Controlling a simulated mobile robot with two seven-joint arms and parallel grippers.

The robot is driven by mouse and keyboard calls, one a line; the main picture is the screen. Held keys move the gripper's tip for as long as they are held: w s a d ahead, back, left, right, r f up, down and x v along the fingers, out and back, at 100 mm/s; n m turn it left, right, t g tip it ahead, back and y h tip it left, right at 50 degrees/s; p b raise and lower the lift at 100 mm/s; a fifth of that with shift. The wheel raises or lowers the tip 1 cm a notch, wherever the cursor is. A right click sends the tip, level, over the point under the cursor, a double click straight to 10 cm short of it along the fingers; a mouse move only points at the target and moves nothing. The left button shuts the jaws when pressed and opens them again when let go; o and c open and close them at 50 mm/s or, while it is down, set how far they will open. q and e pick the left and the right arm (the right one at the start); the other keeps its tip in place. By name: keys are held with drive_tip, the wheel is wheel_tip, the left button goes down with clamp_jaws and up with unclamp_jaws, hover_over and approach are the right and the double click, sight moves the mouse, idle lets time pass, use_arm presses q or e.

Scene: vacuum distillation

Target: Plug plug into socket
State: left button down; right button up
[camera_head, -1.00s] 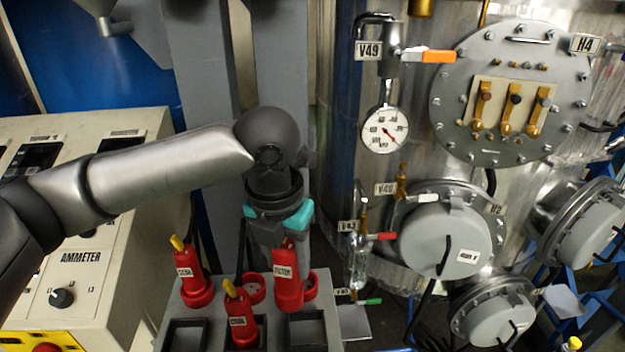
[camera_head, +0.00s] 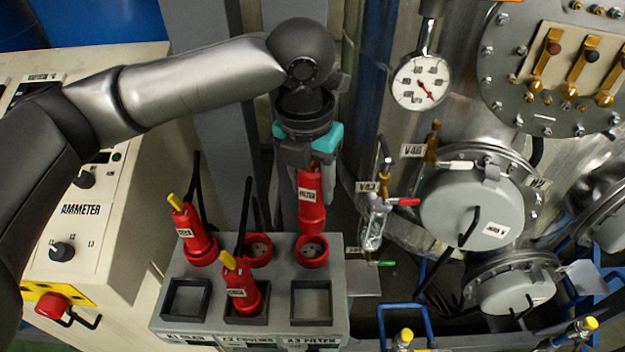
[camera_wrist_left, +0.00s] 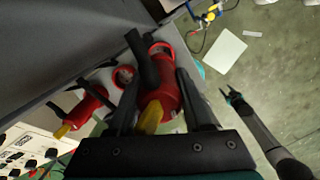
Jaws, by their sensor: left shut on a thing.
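My left gripper (camera_head: 306,160) is shut on the red plug labelled FILTER (camera_head: 310,200) and holds it upright. In the head view its lower end appears just behind the right red socket (camera_head: 311,252), whose open face shows, so it is not inserted. In the left wrist view the plug (camera_wrist_left: 162,92) is between the fingers (camera_wrist_left: 155,105), and a round socket (camera_wrist_left: 160,47) lies just beyond it. The middle red socket (camera_head: 258,250) is empty. My right gripper (camera_wrist_left: 233,97) shows in the left wrist view, fingers apart, empty and away from the panel.
A second red plug (camera_head: 192,235) stands in the left socket. A third (camera_head: 241,290) stands in the middle square holder. The left (camera_head: 186,299) and right (camera_head: 312,300) holders are empty. The ammeter cabinet (camera_head: 85,230) is left; valves and a gauge (camera_head: 421,81) are right.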

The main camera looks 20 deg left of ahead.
sight(313, 207)
use_arm(q)
drive_tip(key=shift+r, duration=0.1)
drive_tip(key=shift+f, duration=0.65)
drive_tip(key=shift+w+f+b, duration=0.1)
drive_tip(key=shift+f+b, duration=0.95)
drive_tip(key=shift+f, duration=1.25)
use_arm(e)
drive_tip(key=shift+w+a+f, duration=0.1)
drive_tip(key=shift+w+f, duration=0.15)
drive_tip(key=shift+f, duration=0.2)
drive_tip(key=shift+w+f, duration=0.2)
drive_tip(key=shift+f, duration=0.25)
drive_tip(key=shift+r, duration=0.2)
use_arm(q)
drive_tip(key=shift+p, duration=0.6)
use_arm(e)
drive_tip(key=shift+s+r, duration=0.1)
drive_tip(key=shift+r, duration=0.25)
drive_tip(key=shift+r, duration=0.2)
use_arm(q)
drive_tip(key=shift+p, duration=0.55)
use_arm(e)
drive_tip(key=shift+r, duration=0.35)
